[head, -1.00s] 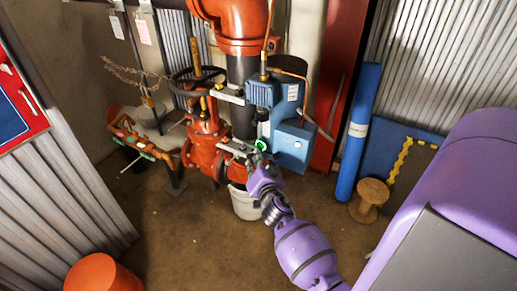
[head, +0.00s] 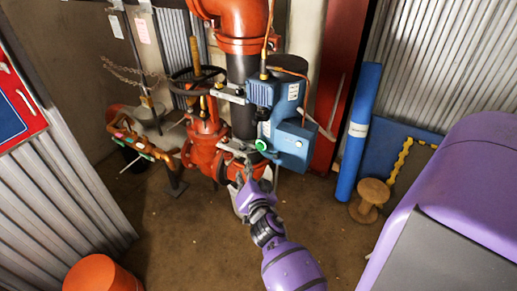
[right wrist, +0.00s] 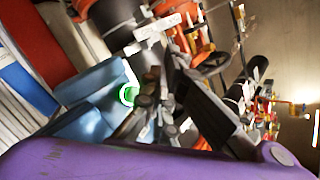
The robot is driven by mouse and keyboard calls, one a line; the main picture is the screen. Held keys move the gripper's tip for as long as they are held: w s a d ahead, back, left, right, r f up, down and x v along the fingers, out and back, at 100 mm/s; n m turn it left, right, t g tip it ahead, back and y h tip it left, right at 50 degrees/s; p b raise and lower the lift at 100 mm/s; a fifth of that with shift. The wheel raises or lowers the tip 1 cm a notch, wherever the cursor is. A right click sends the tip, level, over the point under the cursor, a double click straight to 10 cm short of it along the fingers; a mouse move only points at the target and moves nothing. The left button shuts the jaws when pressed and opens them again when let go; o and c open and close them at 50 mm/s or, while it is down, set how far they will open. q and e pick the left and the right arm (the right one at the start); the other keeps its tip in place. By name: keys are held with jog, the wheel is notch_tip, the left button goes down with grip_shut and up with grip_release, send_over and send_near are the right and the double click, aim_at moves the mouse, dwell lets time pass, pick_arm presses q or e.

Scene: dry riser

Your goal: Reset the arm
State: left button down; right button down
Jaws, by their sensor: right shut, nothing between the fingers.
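My right arm reaches up from the bottom of the head view, and its right gripper (head: 243,181) is in front of the base of the red valve assembly (head: 207,140). The gripper is shut with nothing in it. In the right wrist view the dark fingers (right wrist: 146,112) show at the middle, with the blue actuator box and its green-ringed button behind them. In the head view the blue actuator box (head: 290,145) is up and right of the gripper, and its green button (head: 262,145) shows clear of the fingers. My left gripper is not in view.
A blue roll (head: 358,130) and a wooden spool (head: 370,198) are at the right. An orange drum (head: 100,274) is at the lower left. The floor between is clear.

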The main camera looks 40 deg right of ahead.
dwell(0.6)
